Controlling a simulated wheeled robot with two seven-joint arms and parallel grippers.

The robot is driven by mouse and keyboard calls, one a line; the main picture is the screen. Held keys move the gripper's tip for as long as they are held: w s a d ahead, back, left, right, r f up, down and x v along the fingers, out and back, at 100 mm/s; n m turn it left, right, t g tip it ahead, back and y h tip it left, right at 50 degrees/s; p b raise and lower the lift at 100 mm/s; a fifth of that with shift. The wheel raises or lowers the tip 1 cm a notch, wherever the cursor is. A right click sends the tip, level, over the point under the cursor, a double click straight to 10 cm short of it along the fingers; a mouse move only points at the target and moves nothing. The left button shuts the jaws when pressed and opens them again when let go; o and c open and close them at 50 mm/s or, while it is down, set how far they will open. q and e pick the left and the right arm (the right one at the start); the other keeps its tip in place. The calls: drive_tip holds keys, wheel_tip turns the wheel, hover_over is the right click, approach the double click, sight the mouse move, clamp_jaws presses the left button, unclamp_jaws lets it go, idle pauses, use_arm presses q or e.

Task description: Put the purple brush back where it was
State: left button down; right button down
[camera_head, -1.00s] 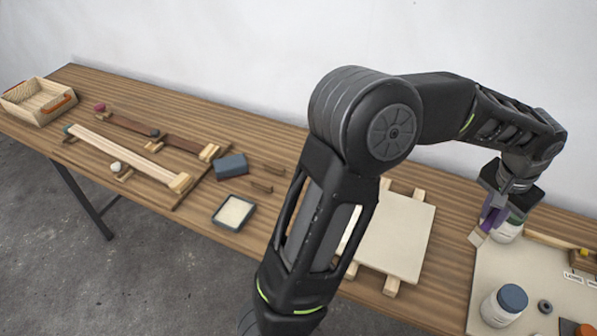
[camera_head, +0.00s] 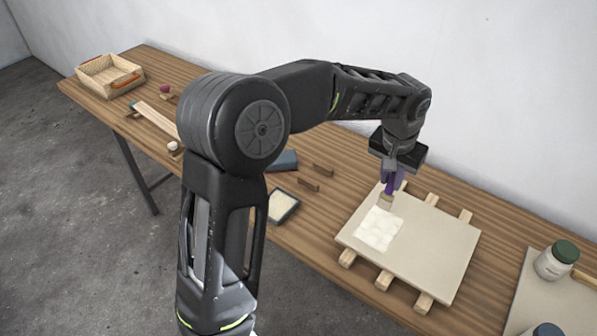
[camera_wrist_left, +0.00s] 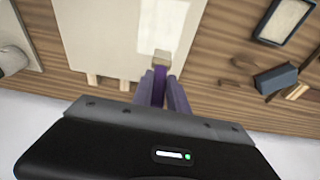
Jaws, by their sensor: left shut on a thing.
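My left gripper (camera_head: 392,178) is shut on the purple brush (camera_head: 389,187), whose pale bristle end points down. The brush hangs by the far left part of a pale board (camera_head: 440,252) that rests on wooden strips. A whitish patch (camera_head: 378,229) lies on the board. In the left wrist view, the purple brush (camera_wrist_left: 158,86) sits between the fingers, its bristle end (camera_wrist_left: 160,60) over the board's edge. I cannot tell whether the bristles touch the board. My right gripper is not in view.
Two small wooden blocks (camera_head: 308,185) and a dark blue block (camera_head: 284,161) stand left of the board. A dark tray with pale filling (camera_head: 283,206) is near the front edge. A green-lidded jar (camera_head: 557,260) stands at right. My arm hides part of the table.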

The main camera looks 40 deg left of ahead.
use_arm(q)
drive_tip(key=shift+d, duration=0.1)
